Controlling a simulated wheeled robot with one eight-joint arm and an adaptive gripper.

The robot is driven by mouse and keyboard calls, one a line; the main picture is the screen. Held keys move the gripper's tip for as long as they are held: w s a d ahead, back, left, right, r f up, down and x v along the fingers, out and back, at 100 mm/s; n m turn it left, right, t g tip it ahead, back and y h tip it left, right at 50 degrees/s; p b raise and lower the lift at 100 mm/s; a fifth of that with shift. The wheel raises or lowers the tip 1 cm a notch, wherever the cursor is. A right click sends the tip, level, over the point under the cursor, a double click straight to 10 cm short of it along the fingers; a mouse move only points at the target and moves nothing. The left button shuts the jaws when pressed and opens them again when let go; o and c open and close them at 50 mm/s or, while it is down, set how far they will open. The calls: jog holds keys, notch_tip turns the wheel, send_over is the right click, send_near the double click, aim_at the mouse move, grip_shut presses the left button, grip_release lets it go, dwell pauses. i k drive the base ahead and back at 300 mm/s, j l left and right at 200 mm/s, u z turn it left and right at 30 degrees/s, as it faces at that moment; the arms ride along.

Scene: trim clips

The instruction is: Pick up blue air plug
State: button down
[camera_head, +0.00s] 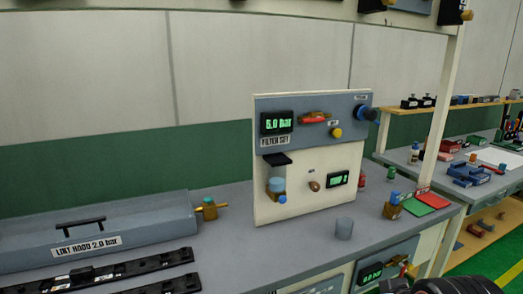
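A small blue-topped piece (395,197) stands in a brass-coloured block on the right part of the bench, left of the green and red pads. It looks like the blue air plug, but at this size I cannot be sure. A dark rounded part at the bottom right edge (458,286) appears to be my gripper or wrist, cut off by the frame. Its fingertips do not show, and it is apart from the blue-topped piece.
The filter-set panel (335,175) stands upright mid-bench, reading 5.0 bar. The lint hood (95,230) and black rails (100,275) fill the left. A white post (441,110) rises at right, with another bench beyond.

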aim_at(394, 197)
jog(key=k+l, duration=0.1)
jog(key=l, duration=0.3)
jog(key=l+u, duration=0.1)
jog(key=l, duration=0.25)
jog(key=k+l+u, duration=0.1)
jog(key=l, duration=0.3)
jog(key=k+l, duration=0.15)
jog(key=l, duration=0.2)
